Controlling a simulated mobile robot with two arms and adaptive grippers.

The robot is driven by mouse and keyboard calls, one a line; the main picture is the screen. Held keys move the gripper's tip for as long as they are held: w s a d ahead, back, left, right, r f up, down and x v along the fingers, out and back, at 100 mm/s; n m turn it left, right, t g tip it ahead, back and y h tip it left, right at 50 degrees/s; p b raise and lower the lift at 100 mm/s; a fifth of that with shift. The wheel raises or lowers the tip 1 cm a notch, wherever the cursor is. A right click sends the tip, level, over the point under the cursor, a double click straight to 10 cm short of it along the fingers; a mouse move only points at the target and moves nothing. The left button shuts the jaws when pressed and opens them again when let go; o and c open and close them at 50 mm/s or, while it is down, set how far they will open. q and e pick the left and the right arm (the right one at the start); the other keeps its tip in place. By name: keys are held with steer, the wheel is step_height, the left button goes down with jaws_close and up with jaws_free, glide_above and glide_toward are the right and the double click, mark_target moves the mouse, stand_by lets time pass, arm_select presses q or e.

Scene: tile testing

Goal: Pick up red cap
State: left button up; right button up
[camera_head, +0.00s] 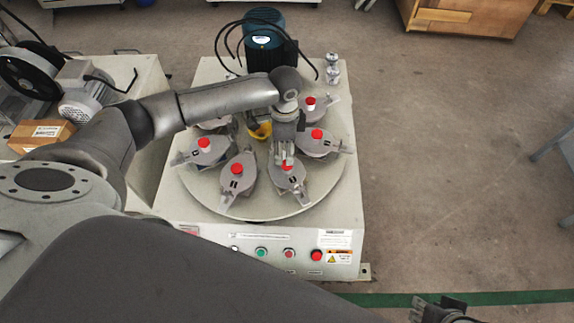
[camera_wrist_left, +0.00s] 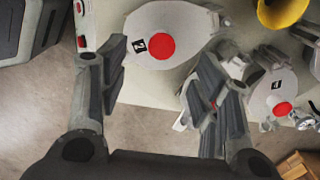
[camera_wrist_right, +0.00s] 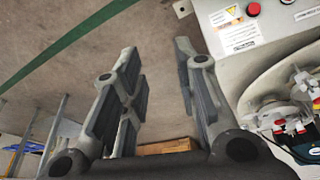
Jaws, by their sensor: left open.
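Several red caps sit on grey tile fixtures around a round turntable (camera_head: 262,205). They include a front-left cap (camera_head: 237,169), a left cap (camera_head: 204,143), a right cap (camera_head: 317,134) and a back-right cap (camera_head: 310,101). My left gripper (camera_head: 286,158) points down over the front-right fixture, and its fingers partly hide the red cap (camera_head: 288,167) there. In the left wrist view its fingers (camera_wrist_left: 165,68) are spread and empty. A red cap (camera_wrist_left: 161,47) shows between and beyond them; another cap (camera_wrist_left: 283,109) is to the right. My right gripper (camera_head: 440,308) is open and empty, away from the machine.
A blue-green motor (camera_head: 265,38) with black cables stands behind the turntable. A yellow funnel-like part (camera_head: 260,130) is near its centre. Buttons (camera_head: 261,252) line the front panel. A cardboard box (camera_head: 42,135) is at left. Floor to the right is clear.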

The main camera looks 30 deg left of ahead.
arm_select(q)
step_height(320, 180, down, 3)
steer(key=shift+r, duration=0.1)
steer(key=shift+f+b, duration=0.4)
steer(key=shift+b, duration=0.1)
steer(key=f, duration=0.1)
steer(key=f+b, duration=0.1)
steer(key=shift+w+d+f, duration=0.15)
steer(key=shift+w+f, duration=0.15)
steer(key=shift+f+b, duration=0.35)
steer(key=shift+f, duration=0.45)
arm_select(e)
steer(key=w+t, duration=0.1)
steer(key=w, duration=0.1)
steer(key=w+a+t, duration=0.1)
steer(key=w+t, duration=0.1)
steer(key=w, duration=0.1)
steer(key=shift+w+a+f+y, duration=0.15)
steer(key=shift+w+a+y, duration=0.15)
steer(key=shift+y, duration=0.1)
arm_select(q)
steer(key=c, duration=0.7)
